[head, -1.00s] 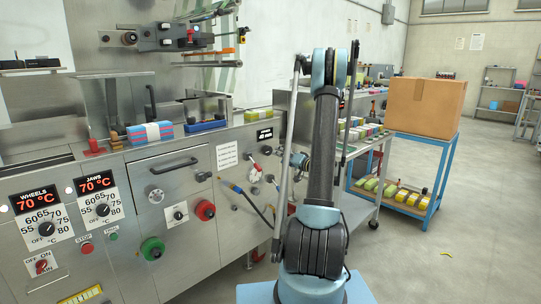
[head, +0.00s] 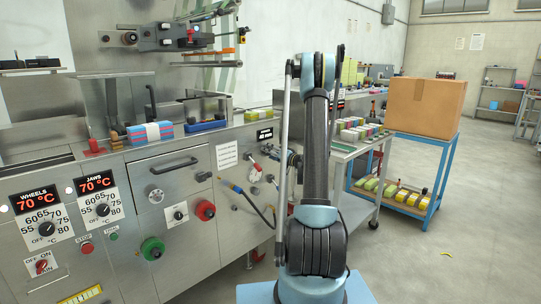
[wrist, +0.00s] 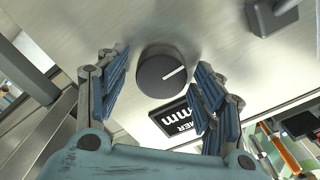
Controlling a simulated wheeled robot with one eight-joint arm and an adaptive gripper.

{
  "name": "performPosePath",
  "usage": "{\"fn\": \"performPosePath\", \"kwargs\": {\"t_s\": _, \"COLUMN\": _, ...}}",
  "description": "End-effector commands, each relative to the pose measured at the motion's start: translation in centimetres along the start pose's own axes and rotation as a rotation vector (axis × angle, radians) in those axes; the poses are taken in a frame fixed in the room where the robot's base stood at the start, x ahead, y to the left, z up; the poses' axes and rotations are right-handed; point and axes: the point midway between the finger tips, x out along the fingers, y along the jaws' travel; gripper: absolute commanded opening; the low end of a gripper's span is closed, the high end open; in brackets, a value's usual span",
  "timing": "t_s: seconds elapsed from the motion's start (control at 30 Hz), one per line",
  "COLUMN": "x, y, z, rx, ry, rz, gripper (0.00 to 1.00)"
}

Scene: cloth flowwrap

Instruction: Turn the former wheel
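The former wheel, a round dark knob with a white pointer line (wrist: 160,76), sits on the metal machine panel in the wrist view. The pointer slants up and to the right. A black label (wrist: 172,118) reading partly "MER" and "mm" lies just below it. My gripper (wrist: 163,62) is open, with one blue-padded finger on each side of the knob. The left finger shows a gap to the knob; the right is close, and I cannot tell if it touches.
The wrapping machine (head: 120,240) fills the left, with dials, red and green knobs and a cable (head: 245,198) near my arm. A dark block-like fitting (wrist: 272,16) juts out above right of the knob. A side table (head: 350,152) with coloured packs stands right of my arm.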

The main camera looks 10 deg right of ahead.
Motion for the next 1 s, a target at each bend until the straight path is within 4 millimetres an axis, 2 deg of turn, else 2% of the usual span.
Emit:
{"fn": "performPosePath", "kwargs": {"t_s": 0.03, "x": -0.01, "y": 0.00, "z": 0.00, "rx": 0.000, "ry": 0.000, "rz": 0.000, "gripper": 0.43}}
{"fn": "performPosePath", "kwargs": {"t_s": 0.13, "x": -0.01, "y": 0.02, "z": -0.01, "rx": 0.000, "ry": 0.000, "rz": 0.000, "gripper": 0.22}}
{"fn": "performPosePath", "kwargs": {"t_s": 0.8, "x": -0.04, "y": 0.19, "z": -0.06, "rx": 0.093, "ry": 0.001, "rz": 0.003, "gripper": 0.22}}
{"fn": "performPosePath", "kwargs": {"t_s": 0.83, "x": -0.04, "y": 0.19, "z": -0.07, "rx": 0.093, "ry": 0.001, "rz": 0.003, "gripper": 0.50}}
{"fn": "performPosePath", "kwargs": {"t_s": 0.9, "x": -0.04, "y": 0.18, "z": -0.07, "rx": 0.093, "ry": 0.001, "rz": 0.003, "gripper": 0.66}}
{"fn": "performPosePath", "kwargs": {"t_s": 1.0, "x": -0.04, "y": 0.13, "z": -0.05, "rx": 0.093, "ry": 0.001, "rz": 0.002, "gripper": 0.66}}
